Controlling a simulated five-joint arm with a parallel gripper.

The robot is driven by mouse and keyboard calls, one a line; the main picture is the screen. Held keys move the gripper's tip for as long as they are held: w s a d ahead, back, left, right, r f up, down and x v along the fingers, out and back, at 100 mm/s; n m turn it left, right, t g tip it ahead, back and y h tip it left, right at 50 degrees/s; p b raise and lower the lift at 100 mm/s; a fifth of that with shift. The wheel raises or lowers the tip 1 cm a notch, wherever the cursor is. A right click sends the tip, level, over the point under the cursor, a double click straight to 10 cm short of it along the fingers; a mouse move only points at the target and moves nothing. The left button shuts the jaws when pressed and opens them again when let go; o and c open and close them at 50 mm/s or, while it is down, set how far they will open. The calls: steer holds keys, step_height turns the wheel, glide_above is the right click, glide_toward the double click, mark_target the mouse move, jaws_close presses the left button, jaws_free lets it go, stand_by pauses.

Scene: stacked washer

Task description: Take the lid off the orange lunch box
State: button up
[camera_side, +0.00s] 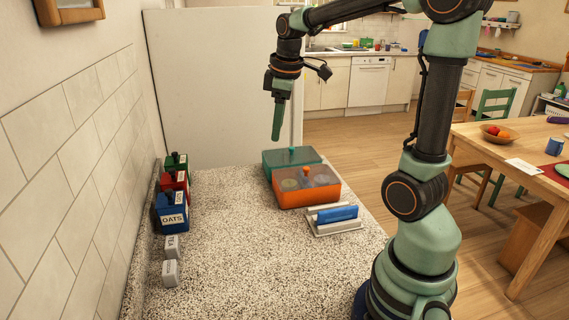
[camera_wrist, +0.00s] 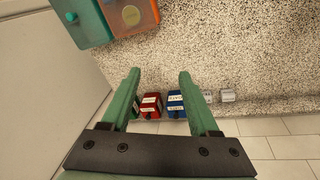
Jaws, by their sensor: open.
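The orange lunch box (camera_side: 308,200) stands on the speckled counter, with a translucent greyish lid (camera_side: 325,176) on top and an orange knob (camera_side: 306,171) in the lid's middle. In the wrist view the box (camera_wrist: 143,27) is at the top edge, partly cut off. A teal box (camera_side: 275,163) with a green knob stands directly behind it; it also shows in the wrist view (camera_wrist: 84,30).
Red, green and blue canisters (camera_side: 173,215) and small grey-white shakers (camera_side: 171,273) line the tiled wall. A rack with a blue item (camera_side: 336,214) stands just in front of the orange box. The counter's middle (camera_side: 235,240) is clear.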

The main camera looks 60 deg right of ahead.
steer(key=d+f+n+g+y, duration=0.1)
steer(key=d+f+n, duration=0.15)
steer(key=d, duration=0.55)
steer(key=d+f+n+g, duration=0.1)
steer(key=d+f+n, duration=0.15)
steer(key=d, duration=0.55)
glide_above(306, 168)
steer(key=shift+m, duration=0.4)
steer(key=f, duration=0.8)
steer(key=shift+s+d, duration=0.2)
steer(key=shift+d, duration=0.15)
steer(key=shift+w+a+f, duration=0.1)
steer(key=shift+a+f, duration=0.05)
steer(key=shift+f, duration=1.2)
steer(key=shift+w+a+f, duration=0.1)
steer(key=shift+a+f, duration=0.05)
steer(key=shift+f, duration=1.15)
jaws_close()
